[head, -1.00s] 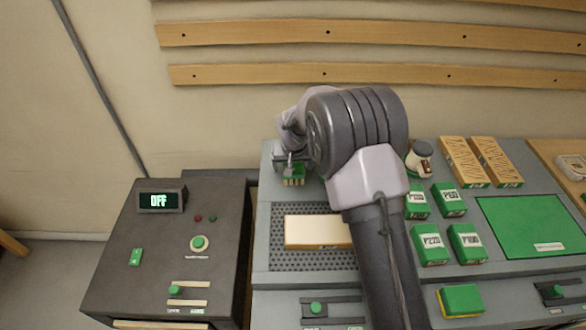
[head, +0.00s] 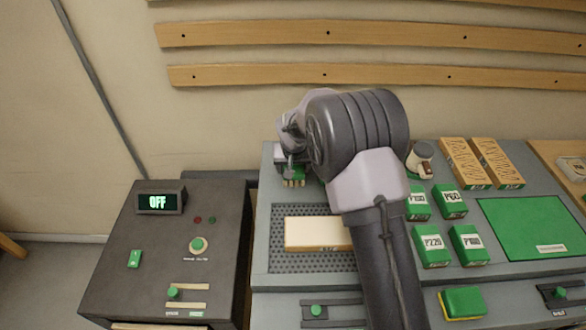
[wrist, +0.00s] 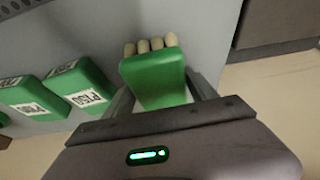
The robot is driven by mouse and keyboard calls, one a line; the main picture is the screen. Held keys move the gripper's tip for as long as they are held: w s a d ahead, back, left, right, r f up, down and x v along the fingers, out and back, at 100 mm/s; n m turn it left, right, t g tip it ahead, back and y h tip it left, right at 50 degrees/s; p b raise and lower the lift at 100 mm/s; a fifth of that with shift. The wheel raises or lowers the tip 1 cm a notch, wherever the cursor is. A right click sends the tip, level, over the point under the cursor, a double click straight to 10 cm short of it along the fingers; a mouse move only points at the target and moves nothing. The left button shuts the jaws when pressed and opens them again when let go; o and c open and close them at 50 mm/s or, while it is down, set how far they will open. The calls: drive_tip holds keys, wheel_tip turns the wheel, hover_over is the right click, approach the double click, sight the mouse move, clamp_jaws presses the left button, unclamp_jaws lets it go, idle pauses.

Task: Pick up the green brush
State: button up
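The green brush (wrist: 154,78) shows in the wrist view as a green block with a row of pale bristle tufts at its far end. In the head view its pale bristles (head: 293,183) show at the back left of the bench, its top largely hidden by my gripper (head: 291,165). In the wrist view my gripper (wrist: 160,86) has one finger on each side of the brush. The fingers stand wide apart, with a small gap visible beside the brush on the left. Contact at the fingertips is hidden.
Green labelled boxes (head: 431,246) stand right of my arm, with a white-topped block (head: 315,233) on the perforated plate (head: 290,262). A small jar (head: 420,159) and wooden blocks (head: 470,162) stand at the back. A dark control box (head: 170,255) reading OFF is on the left.

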drive_tip(key=c, duration=1)
drive_tip(key=shift+c, duration=0.2)
drive_tip(key=shift+r, duration=0.1)
drive_tip(key=shift+r+p, duration=0.65)
wheel_tip(320, 180, up, 3)
drive_tip(key=shift+f+p, duration=0.15)
drive_tip(key=shift+p, duration=0.45)
drive_tip(key=s+d, duration=0.2)
drive_tip(key=s, duration=0.2)
drive_tip(key=s+d+r+p, duration=0.1)
drive_tip(key=s+d, duration=0.2)
drive_tip(key=s, duration=0.2)
drive_tip(key=s+d, duration=0.3)
drive_tip(key=s, duration=0.1)
drive_tip(key=shift+s+d+r+p, duration=0.15)
drive_tip(key=shift+s+d+p, duration=0.1)
drive_tip(key=shift+s+p, duration=0.05)
